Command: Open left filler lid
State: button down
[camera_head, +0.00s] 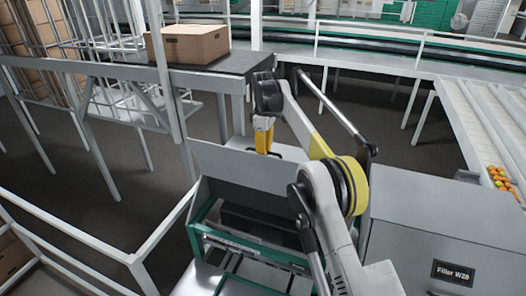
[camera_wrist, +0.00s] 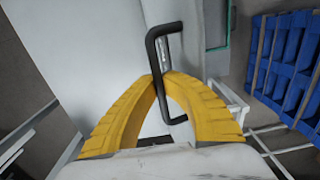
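The filler lid (camera_head: 235,168) is a grey panel that stands raised and tilted behind the filler's opening in the head view. A black U-shaped handle (camera_wrist: 152,50) on the pale lid surface (camera_wrist: 105,45) shows in the wrist view. My gripper (camera_wrist: 160,76) has yellow fingers whose tips meet at the handle's bar, and the bar passes between them. In the head view my gripper (camera_head: 263,148) is at the lid's upper edge, where the handle is mostly hidden.
The filler's open bin (camera_head: 202,238) has a green frame and a dark inside. A cabinet labelled "Filler W28" (camera_head: 420,225) stands right. A cardboard box (camera_head: 188,44) rests on the conveyor behind. White railings (camera_head: 75,250) are at left. Blue pallets (camera_wrist: 285,60) show in the wrist view.

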jog(key=shift+w, duration=0.1)
dwell(0.3)
jog(key=c, duration=1.8)
grip_release()
jog(key=shift+r, duration=0.1)
jog(key=o, duration=0.3)
